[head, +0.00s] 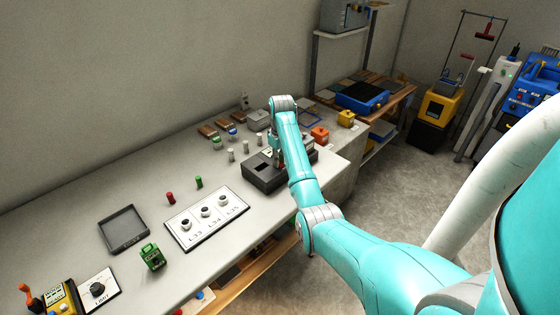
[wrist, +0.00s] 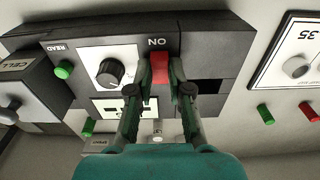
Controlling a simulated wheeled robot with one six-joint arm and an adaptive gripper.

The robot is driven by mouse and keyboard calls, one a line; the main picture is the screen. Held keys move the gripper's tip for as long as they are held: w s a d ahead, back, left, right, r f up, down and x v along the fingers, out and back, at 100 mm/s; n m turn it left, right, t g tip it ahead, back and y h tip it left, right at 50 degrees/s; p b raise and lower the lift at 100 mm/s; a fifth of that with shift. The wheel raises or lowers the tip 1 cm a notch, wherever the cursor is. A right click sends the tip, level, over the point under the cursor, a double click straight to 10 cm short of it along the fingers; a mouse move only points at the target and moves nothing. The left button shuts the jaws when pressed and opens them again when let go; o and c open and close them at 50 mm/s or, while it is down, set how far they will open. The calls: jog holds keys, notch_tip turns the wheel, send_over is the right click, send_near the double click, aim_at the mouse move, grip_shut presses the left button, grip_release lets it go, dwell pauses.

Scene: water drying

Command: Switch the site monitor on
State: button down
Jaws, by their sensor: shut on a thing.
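The site monitor, a dark grey box, sits on the bench beneath my gripper in the head view (head: 262,183). In the wrist view, its face (wrist: 215,52) has a black knob (wrist: 110,72) on a white plate and a small white display panel (wrist: 110,108). A red switch piece (wrist: 160,64) stands by lettering that looks like "NO" in the picture. My gripper (wrist: 160,82) is shut on this red piece, one finger on each side. In the head view my arm hides part of the box and the fingertips. Whether the switch is on or off I cannot tell.
A white panel with three round fittings (head: 207,214), a grey tray (head: 122,228) and a green block (head: 152,256) lie left on the bench. Small pegs and an orange block (head: 320,135) stand around the monitor. A blue tray (head: 362,98) is farther back.

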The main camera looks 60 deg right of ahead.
jog(key=shift+w+g, duration=0.15)
jog(key=shift+g, duration=0.35)
jog(key=c, duration=1.1)
grip_release()
